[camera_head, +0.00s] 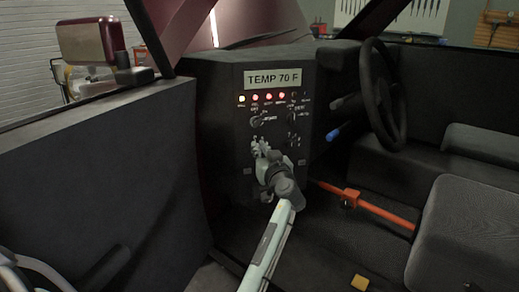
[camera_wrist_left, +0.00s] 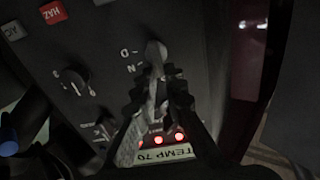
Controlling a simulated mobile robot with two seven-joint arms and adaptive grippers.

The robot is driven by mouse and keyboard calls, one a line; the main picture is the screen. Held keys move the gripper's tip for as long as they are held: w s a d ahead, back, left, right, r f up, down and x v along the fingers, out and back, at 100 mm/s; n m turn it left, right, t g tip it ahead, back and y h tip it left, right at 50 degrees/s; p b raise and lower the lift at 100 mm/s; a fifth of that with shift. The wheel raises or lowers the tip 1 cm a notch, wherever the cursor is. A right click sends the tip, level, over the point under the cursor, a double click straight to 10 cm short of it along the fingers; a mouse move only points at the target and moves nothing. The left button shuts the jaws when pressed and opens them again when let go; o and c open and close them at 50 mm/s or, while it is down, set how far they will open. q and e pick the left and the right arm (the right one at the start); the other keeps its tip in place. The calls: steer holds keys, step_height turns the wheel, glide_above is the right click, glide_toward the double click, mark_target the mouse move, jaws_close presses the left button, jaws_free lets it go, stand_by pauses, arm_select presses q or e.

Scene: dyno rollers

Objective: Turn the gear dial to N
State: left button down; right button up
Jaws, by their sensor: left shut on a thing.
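The gear dial (camera_wrist_left: 155,50) shows in the left wrist view as a pale knob beside the printed letters D and N. My left gripper (camera_wrist_left: 156,82) is shut on it, with its dark fingers on both sides of the knob. The fingers hide part of the dial and any further letters. I cannot tell which letter the dial points to. In the head view my left gripper (camera_head: 261,150) is at the middle of the dark control panel (camera_head: 215,130), and it covers the dial there. My right gripper is not in view.
Another dial (camera_wrist_left: 75,80), a red HAZ button (camera_wrist_left: 53,12) and an AC button (camera_wrist_left: 12,30) are close to the gripper. A TEMP 70 F sign (camera_head: 272,78) tops the panel. A steering wheel (camera_head: 382,95), seats (camera_head: 465,225) and an orange lever (camera_head: 351,197) are at right.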

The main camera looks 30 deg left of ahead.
arm_select(q)
steer(key=m, duration=0.4)
steer(key=shift+w+d+b, duration=0.25)
steer(key=shift+w+b, duration=0.05)
steer(key=shift+w+d+f+m+p, duration=0.2)
steer(key=shift+m+p, duration=0.1)
steer(key=shift+m, duration=1.3)
steer(key=shift+w+d+f+m+p, duration=0.1)
steer(key=shift+f+m+p, duration=0.15)
steer(key=shift+m, duration=1.35)
steer(key=shift+w+d+f+m+p, duration=0.15)
steer(key=shift+m+p, duration=0.2)
steer(key=shift+m, duration=1.25)
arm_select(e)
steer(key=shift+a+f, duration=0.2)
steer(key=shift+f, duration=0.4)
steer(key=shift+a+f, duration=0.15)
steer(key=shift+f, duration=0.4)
arm_select(q)
steer(key=c, duration=1.6)
jaws_free()
steer(key=shift+a, duration=0.1)
steer(key=shift+f, duration=0.1)
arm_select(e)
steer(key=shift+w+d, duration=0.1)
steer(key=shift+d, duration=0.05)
